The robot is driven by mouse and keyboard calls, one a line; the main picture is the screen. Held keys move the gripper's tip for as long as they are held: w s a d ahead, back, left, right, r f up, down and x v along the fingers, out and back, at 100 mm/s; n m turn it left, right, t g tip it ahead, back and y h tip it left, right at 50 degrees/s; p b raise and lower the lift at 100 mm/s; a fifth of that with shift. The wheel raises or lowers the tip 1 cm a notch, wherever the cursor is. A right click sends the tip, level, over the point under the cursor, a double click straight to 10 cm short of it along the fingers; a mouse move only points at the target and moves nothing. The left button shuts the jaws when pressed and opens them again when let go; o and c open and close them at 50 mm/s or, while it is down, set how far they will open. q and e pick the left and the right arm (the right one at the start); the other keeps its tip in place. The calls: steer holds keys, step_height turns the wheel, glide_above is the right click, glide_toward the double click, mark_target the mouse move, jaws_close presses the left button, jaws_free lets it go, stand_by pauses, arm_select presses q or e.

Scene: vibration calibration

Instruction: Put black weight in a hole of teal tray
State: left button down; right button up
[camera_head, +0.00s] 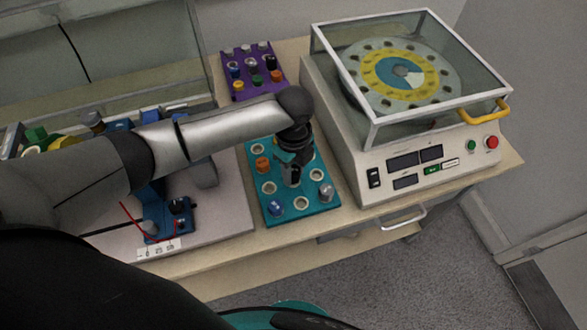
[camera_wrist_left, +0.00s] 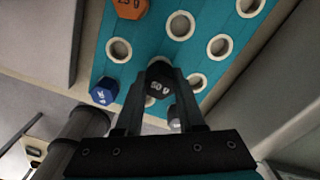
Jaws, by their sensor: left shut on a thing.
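My left gripper (camera_head: 291,174) is over the teal tray (camera_head: 286,213) in the head view. In the left wrist view its fingers (camera_wrist_left: 160,92) are shut on a black weight (camera_wrist_left: 158,84) with a pale number on its top. The weight is over the tray among white-rimmed holes; I cannot tell whether its lower end is in a hole. Empty holes show in the tray, such as one at the left (camera_wrist_left: 119,50). An orange weight (camera_head: 262,164), a blue weight (camera_head: 275,208) and a silver weight (camera_head: 326,193) sit in the tray. My right gripper is not in view.
A purple tray (camera_head: 241,60) with several coloured weights stands behind. A calibration machine (camera_head: 335,150) with a clear cover and a round disc stands to the right. Blue equipment (camera_head: 152,222) with red wires is at the left. The table's front edge is close to the teal tray.

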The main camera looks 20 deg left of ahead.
arm_select(q)
steer(key=shift+f+b, duration=0.3)
steer(key=shift+f, duration=0.3)
steer(key=shift+c, duration=2.2)
jaws_free()
step_height(320, 180, up, 15)
steer(key=p, duration=0.3)
steer(key=shift+r, duration=0.15)
